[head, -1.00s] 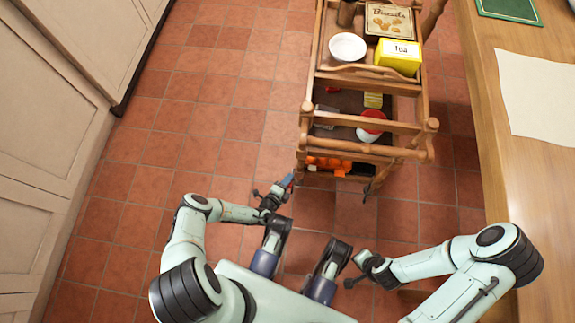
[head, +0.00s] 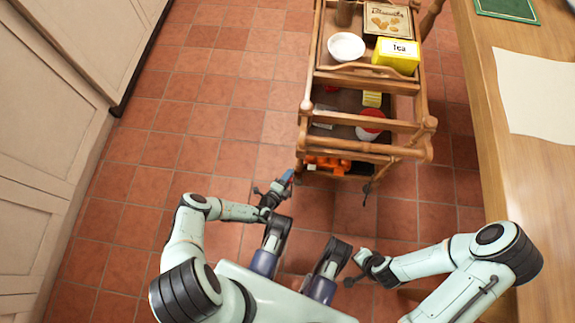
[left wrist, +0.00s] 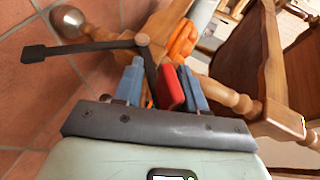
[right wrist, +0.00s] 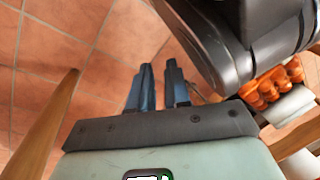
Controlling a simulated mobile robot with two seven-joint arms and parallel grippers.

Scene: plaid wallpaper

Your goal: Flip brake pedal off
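The wooden trolley (head: 365,77) stands ahead of me. In the left wrist view, a dark metal lever (left wrist: 85,47) with a red pad (left wrist: 169,88) sits by the trolley's turned leg (left wrist: 233,101). It looks like the brake pedal. My left gripper (left wrist: 160,80) is open, with the red pad between its fingers, close to the right one; contact is unclear. In the head view, the left gripper (head: 284,181) is low at the trolley's near left corner. A dark fitting (head: 367,189) shows at its near right leg. My right gripper (right wrist: 158,72) is open and empty, away from the trolley.
The trolley carries a white bowl (head: 346,47), a yellow tea box (head: 396,56), a biscuit box (head: 388,21) and orange items (head: 328,164) low down. Cabinets (head: 45,130) line the left. A wooden counter (head: 490,110) runs along the right. Tiled floor (head: 200,110) is clear on the left.

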